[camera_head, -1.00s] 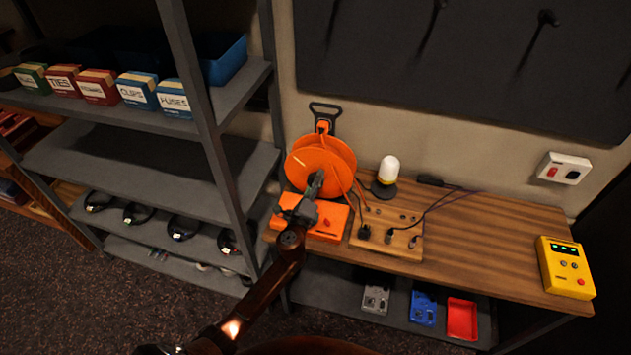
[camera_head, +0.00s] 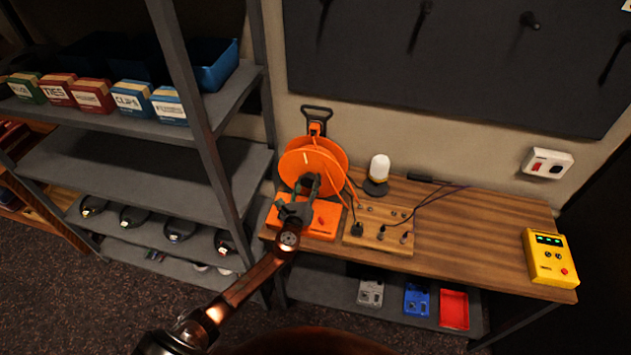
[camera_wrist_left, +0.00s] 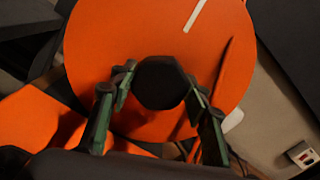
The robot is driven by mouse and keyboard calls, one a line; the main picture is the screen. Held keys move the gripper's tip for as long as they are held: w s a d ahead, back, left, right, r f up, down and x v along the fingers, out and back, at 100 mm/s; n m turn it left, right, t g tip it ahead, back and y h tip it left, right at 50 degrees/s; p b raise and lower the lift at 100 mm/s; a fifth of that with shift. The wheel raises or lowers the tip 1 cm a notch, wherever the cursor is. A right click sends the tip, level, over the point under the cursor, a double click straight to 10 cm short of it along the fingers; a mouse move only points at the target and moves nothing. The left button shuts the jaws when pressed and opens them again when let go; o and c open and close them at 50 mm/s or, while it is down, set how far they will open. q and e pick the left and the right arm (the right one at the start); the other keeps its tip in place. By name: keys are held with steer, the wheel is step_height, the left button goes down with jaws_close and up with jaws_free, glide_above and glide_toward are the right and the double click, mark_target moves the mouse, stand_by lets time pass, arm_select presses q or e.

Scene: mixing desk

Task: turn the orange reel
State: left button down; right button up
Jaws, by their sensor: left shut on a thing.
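The orange reel (camera_head: 322,155) stands upright on its orange base (camera_head: 322,224) at the left end of the wooden desk. In the left wrist view the reel's face (camera_wrist_left: 100,50) fills the middle, with a pale stripe near its top and a dark hub (camera_wrist_left: 161,82) at its centre. My left gripper (camera_head: 307,184) is in front of the reel. Its green-edged fingers (camera_wrist_left: 158,100) lie on either side of the hub and are shut on it. In the head view the gripper hides the reel's centre and lower face. My right gripper is not in view.
A wooden socket board (camera_head: 378,231) with plugs and cables sits right of the reel. A white lamp (camera_head: 379,168) stands behind it. A yellow box (camera_head: 551,266) is at the desk's right end. The grey shelf rack (camera_head: 199,120) stands close left of my arm. The desk's right middle is clear.

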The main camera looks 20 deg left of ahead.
arm_select(q)
steer(key=shift+f, duration=0.1)
stand_by(0.4)
steer(key=c, duration=1.1)
jaws_free()
steer(key=s, duration=0.4)
steer(key=s+d, duration=0.1)
steer(key=s, duration=0.7)
steer(key=shift+d, duration=0.4)
steer(key=shift+w, duration=0.1)
